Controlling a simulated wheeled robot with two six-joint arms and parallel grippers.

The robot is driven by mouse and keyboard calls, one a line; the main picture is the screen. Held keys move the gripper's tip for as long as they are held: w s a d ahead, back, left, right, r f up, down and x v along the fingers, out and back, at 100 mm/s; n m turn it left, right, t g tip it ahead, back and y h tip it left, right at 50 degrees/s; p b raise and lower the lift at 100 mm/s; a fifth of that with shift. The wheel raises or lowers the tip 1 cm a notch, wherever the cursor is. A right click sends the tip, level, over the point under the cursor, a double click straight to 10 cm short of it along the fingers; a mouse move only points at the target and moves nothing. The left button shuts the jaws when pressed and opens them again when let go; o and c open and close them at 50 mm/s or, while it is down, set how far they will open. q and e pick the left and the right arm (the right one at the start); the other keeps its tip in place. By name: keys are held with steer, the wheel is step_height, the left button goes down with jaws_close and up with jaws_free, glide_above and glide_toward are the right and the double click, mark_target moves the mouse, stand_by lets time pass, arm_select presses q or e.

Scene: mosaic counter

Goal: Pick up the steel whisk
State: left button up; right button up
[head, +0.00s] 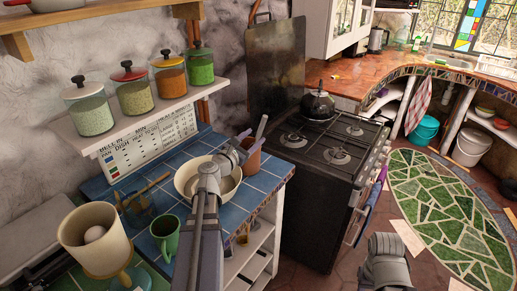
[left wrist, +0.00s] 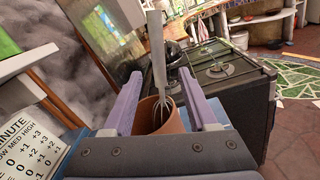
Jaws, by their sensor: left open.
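The steel whisk (left wrist: 157,45) stands handle up in a terracotta pot (left wrist: 150,120) in the left wrist view, its wire loops down inside the pot. My left gripper (left wrist: 161,88) is open, with one purple finger on each side of the whisk's handle. I see no clear contact between fingers and whisk. In the head view my left gripper (head: 252,131) is at the pot (head: 250,162) on the blue-tiled counter. The whisk is hard to make out there. Part of my right arm shows at the lower right, but its fingers do not show.
A cream bowl (head: 185,180) sits beside the pot, partly behind my left arm. A green mug (head: 166,238) and a cream container (head: 92,238) stand nearer. The black stove (head: 325,190) with a kettle (head: 319,103) is to the right. Lidded jars line the shelf (head: 150,117).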

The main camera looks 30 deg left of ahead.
arm_select(q)
steer(key=shift+w+a+r, duration=0.1)
steer(key=shift+w, duration=0.25)
steer(key=w, duration=0.7)
steer(key=shift+d, duration=0.2)
jaws_close()
stand_by(0.4)
